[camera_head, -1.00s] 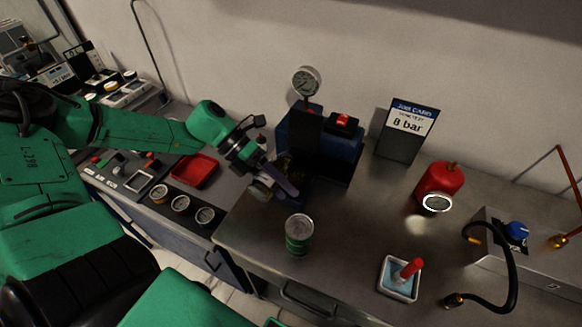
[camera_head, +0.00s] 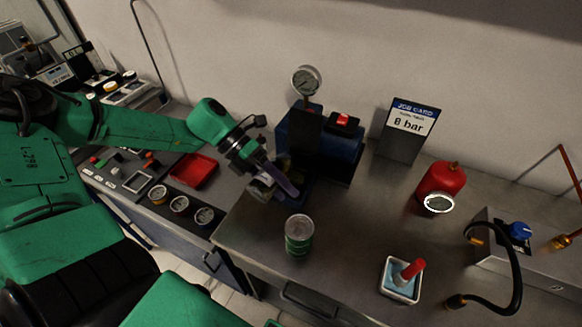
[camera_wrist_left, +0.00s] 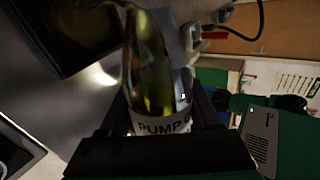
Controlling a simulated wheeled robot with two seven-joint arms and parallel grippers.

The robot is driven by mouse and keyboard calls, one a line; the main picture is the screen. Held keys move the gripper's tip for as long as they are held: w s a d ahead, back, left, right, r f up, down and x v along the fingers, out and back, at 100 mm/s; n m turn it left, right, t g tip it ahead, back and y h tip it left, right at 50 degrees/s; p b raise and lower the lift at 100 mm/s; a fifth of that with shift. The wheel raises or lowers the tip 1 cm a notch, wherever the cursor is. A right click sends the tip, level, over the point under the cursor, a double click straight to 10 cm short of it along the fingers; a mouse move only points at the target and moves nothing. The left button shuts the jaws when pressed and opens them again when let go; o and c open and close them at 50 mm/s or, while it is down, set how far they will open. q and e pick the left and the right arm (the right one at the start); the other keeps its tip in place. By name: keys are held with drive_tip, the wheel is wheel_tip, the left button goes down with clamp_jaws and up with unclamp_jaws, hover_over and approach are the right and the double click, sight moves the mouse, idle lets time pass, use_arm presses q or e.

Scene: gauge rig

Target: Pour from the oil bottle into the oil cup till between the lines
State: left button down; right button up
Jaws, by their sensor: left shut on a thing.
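My left gripper (camera_head: 280,180) is shut on the oil bottle (camera_head: 262,190), in front of the blue pump unit. In the left wrist view the bottle (camera_wrist_left: 150,75) is clear, with yellow-green oil inside and a white label reading "PUMP". It is held tilted between the dark fingers (camera_wrist_left: 160,120); its mouth is cut off by the frame edge. I cannot make out the oil cup for sure, nor its lines or level; the gripper and pump hide that spot. My right gripper is not in view.
The blue pump unit (camera_head: 335,150) carries a round gauge (camera_head: 305,80). A green can (camera_head: 298,234) stands nearer on the bench. A job card (camera_head: 408,130), a red bottle (camera_head: 440,182), a white tray (camera_head: 388,290) and a black hose (camera_head: 518,270) are to the right. A red tray (camera_head: 205,180) lies left.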

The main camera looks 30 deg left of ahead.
use_arm(q)
drive_tip(key=shift+b, duration=0.4)
idle(0.7)
drive_tip(key=p, duration=0.1)
drive_tip(key=m+t+p, duration=0.1)
drive_tip(key=p, duration=0.1)
drive_tip(key=t+p, duration=0.1)
drive_tip(key=shift+w+d+r+m+p, duration=0.25)
drive_tip(key=shift+d+m+p, duration=0.05)
drive_tip(key=shift+m+p, duration=0.1)
drive_tip(key=shift+w, duration=0.15)
drive_tip(key=shift+r, duration=0.1)
